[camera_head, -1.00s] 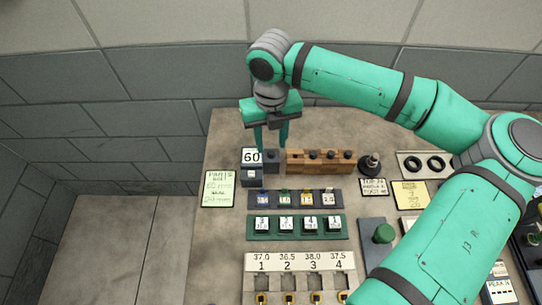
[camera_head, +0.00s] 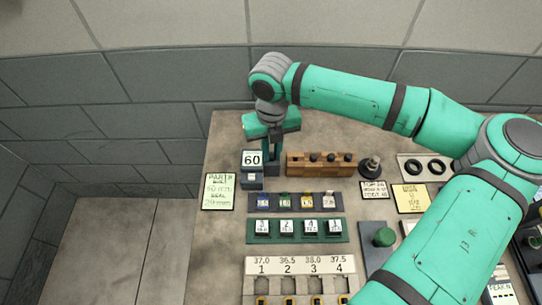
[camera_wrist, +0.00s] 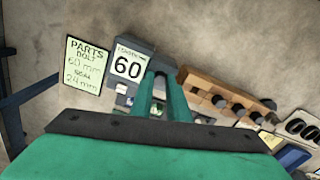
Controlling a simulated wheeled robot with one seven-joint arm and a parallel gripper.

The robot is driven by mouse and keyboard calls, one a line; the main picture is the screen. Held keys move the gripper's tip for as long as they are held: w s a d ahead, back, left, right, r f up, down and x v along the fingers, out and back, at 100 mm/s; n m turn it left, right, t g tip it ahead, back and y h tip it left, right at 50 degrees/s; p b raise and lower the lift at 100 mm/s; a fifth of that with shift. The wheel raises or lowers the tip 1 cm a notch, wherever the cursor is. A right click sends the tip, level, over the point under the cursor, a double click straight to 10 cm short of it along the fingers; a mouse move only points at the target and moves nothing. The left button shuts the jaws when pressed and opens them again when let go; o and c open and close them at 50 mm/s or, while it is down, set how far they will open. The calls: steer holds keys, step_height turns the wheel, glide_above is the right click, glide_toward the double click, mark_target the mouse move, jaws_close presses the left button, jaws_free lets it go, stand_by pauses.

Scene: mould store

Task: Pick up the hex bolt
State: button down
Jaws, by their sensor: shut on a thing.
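My gripper (camera_head: 270,158) points down just right of the white "60" display, with its two green fingers close together. In the wrist view the fingertips (camera_wrist: 160,74) meet beside that display. Several dark bolt heads also stand in the wooden rack (camera_head: 322,169), right of my gripper.
The "60" display (camera_head: 252,158) stands close left of the fingers. A parts card (camera_head: 218,191) lies further left. Dark and green trays (camera_head: 340,230) lie in front.

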mark_target(271, 155)
steer(key=shift+r, duration=0.1)
step_height(271, 155, up, 17)
steer(key=shift+r, duration=0.15)
stand_by(1.4)
steer(key=shift+w+a, duration=0.1)
